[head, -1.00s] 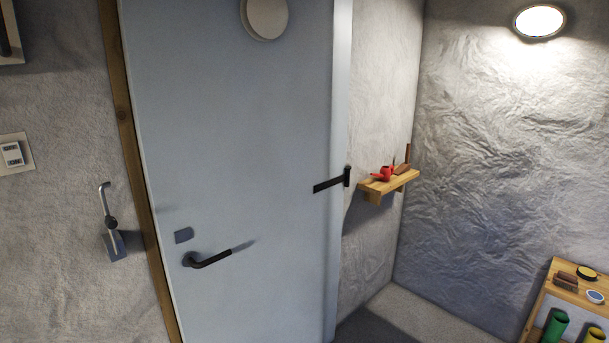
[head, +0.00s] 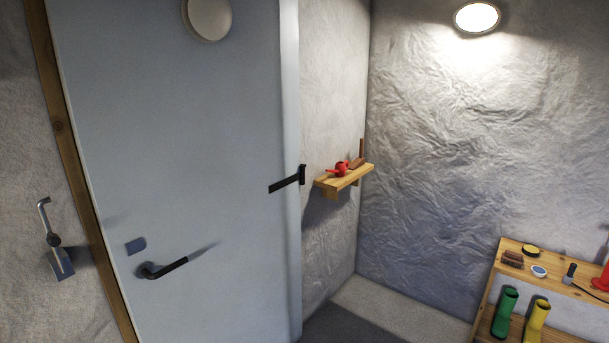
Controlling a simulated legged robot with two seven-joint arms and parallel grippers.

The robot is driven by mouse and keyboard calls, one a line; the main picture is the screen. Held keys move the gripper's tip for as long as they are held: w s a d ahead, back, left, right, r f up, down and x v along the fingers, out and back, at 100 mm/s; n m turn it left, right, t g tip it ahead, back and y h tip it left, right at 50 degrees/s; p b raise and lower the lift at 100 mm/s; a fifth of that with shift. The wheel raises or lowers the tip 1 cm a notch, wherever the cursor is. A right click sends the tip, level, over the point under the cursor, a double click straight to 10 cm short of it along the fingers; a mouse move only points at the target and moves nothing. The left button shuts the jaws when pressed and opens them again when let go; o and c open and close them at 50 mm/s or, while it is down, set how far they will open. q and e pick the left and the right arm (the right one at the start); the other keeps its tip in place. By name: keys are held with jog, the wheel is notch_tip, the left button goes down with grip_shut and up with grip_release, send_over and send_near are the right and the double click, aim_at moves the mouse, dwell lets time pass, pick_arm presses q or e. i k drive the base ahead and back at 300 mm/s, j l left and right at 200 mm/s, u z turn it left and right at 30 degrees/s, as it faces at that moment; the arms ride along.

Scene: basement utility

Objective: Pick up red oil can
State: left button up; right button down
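A small red oil can (head: 340,169) with a spout stands on a small wooden wall shelf (head: 330,183), to the right of the blue-grey door in the head view. A brown wooden object (head: 358,160) with an upright part sits beside it on the shelf, toward the corner. The can is some distance away and looks small. Neither of my grippers shows in the head view.
A pale door (head: 200,130) with a black handle (head: 162,268) and a black latch (head: 287,184) fills the left. Floor (head: 372,306) shows between.

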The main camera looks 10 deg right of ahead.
aim_at(340, 169)
jog(key=i+l+z, duration=0.55)
jog(key=i, duration=0.25)
jog(key=i+z, duration=0.3)
jog(key=i, duration=0.1)
